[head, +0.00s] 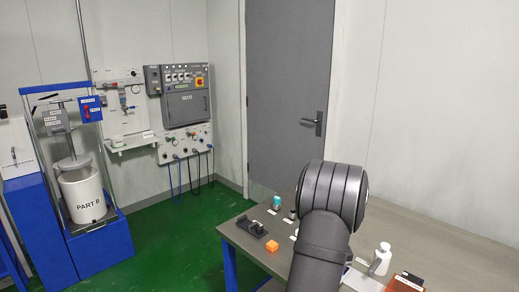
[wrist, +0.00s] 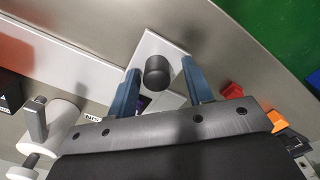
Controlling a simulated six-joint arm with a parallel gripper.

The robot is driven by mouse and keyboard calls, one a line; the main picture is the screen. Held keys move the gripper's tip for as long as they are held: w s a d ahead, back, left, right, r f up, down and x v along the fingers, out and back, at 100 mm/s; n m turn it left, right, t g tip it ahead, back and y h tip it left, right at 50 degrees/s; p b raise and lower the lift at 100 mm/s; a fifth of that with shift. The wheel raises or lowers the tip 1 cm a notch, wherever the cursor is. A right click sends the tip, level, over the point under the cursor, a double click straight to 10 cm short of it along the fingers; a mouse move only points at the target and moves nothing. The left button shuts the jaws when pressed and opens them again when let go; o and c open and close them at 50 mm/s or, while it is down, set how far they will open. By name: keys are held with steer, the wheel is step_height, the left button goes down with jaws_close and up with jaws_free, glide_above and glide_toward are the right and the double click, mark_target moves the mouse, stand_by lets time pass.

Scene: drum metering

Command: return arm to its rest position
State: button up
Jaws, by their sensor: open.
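My gripper (wrist: 160,68) shows in the wrist view with its two blue fingers apart. A dark round-topped object (wrist: 157,73) appears between the fingers on a white patch; I cannot tell its height relative to the fingertips, and no contact is visible. In the head view my dark arm reaches over the grey workbench (head: 238,240), and its thick rounded joint hides the gripper.
A red piece (wrist: 232,91) lies right of the fingers. Green floor (head: 180,225) is clear.

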step_height(320, 180, up, 17)
step_height(320, 180, down, 17)
steer(key=shift+f, duration=0.1)
steer(key=s+d, duration=1.5)
steer(key=shift+s+d+r, duration=0.2)
steer(key=shift+d+r, duration=0.05)
steer(key=shift+r, duration=0.1)
step_height(320, 180, up, 11)
steer(key=shift+w+a+f, duration=0.15)
steer(key=shift+a+f, duration=0.05)
steer(key=shift+c, duration=0.3)
